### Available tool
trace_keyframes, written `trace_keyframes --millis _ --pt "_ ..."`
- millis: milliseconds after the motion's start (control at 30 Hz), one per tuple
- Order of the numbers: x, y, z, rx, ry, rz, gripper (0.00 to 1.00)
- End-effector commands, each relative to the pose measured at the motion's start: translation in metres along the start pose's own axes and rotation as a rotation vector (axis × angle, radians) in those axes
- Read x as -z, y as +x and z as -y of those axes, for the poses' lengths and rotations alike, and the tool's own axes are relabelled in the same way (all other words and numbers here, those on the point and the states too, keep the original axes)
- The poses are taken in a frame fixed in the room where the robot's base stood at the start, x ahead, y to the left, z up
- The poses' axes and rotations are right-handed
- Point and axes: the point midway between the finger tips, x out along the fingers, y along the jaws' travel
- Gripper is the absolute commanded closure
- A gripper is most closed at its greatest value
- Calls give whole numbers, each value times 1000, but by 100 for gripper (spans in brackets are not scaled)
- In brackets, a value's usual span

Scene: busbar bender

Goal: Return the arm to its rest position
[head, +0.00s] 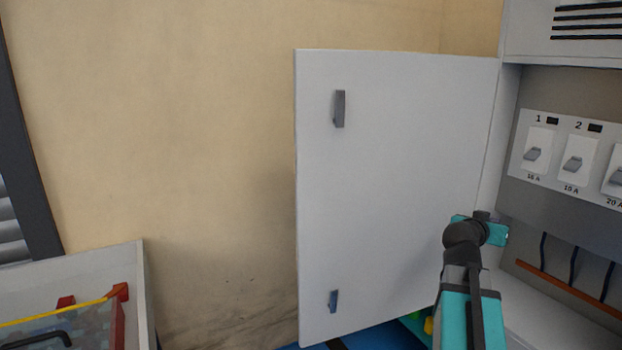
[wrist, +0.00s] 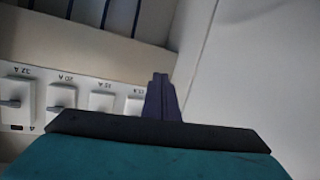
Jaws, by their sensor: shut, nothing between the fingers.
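My arm (head: 472,290), teal and black, rises at the lower right of the head view, in front of the open cabinet. My gripper (wrist: 160,78) shows in the wrist view with its dark fingers together and nothing between them. In the head view its fingers are mostly hidden behind the wrist. It is near the inner edge of the open white cabinet door (head: 390,190), close to the cabinet opening. I cannot tell its exact gap to the door.
The breaker panel (head: 566,155) with numbered switches is at the right; it appears upside down in the wrist view (wrist: 78,88). Dark wires and an orange bar (head: 570,290) lie below. A bin (head: 142,290) with tools stands lower left. Bare wall (head: 170,130) lies left of the door.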

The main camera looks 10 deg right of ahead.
Motion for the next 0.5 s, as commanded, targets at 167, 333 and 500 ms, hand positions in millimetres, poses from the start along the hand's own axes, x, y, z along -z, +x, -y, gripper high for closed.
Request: trace_keyframes --millis 167,333,500 --pt "-53 2 45 54 -35 79 100" --pt "-106 0 82 98 -70 155 100" --pt "-160 -7 114 139 -110 236 100"
